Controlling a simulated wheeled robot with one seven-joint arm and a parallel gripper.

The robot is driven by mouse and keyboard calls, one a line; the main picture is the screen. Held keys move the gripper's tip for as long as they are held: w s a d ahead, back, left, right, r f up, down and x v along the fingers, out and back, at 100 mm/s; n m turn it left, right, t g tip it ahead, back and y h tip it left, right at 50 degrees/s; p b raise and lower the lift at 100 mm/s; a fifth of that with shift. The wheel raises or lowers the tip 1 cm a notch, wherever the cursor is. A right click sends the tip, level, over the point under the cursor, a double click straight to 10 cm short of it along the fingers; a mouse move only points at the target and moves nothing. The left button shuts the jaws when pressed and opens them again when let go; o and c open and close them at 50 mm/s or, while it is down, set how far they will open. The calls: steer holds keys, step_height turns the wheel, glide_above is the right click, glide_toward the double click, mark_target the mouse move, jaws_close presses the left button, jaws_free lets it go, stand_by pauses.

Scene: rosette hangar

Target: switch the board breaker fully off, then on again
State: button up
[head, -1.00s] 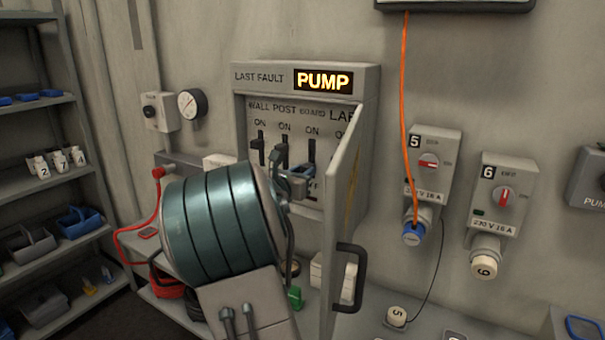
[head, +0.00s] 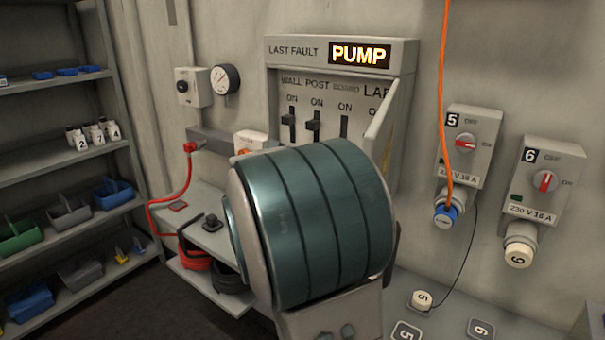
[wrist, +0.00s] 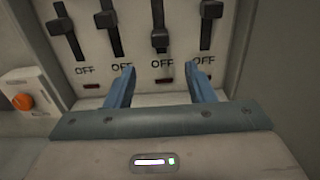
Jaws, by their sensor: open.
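The board breaker is the third lever from the left; in the wrist view its dark handle (wrist: 160,39) sits lower than its neighbours, above its OFF label. Whether it is at the end of its travel I cannot tell. In the head view only its upper slot (head: 344,126) shows under ON; my arm hides the handle. My gripper (wrist: 163,70) is open and empty. Its blue fingertips are spread below the board handle, one to each side of its OFF label, apart from the handle. My gripper is hidden in the head view.
The wall lever (wrist: 66,25), post lever (wrist: 105,19) and lab lever (wrist: 211,9) stand close beside it. The open cabinet door (head: 381,131) is at the right. An orange knob (wrist: 22,101) is at the lower left. The sign (head: 359,54) reads PUMP.

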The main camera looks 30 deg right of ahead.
steer(key=shift+v, duration=1.65)
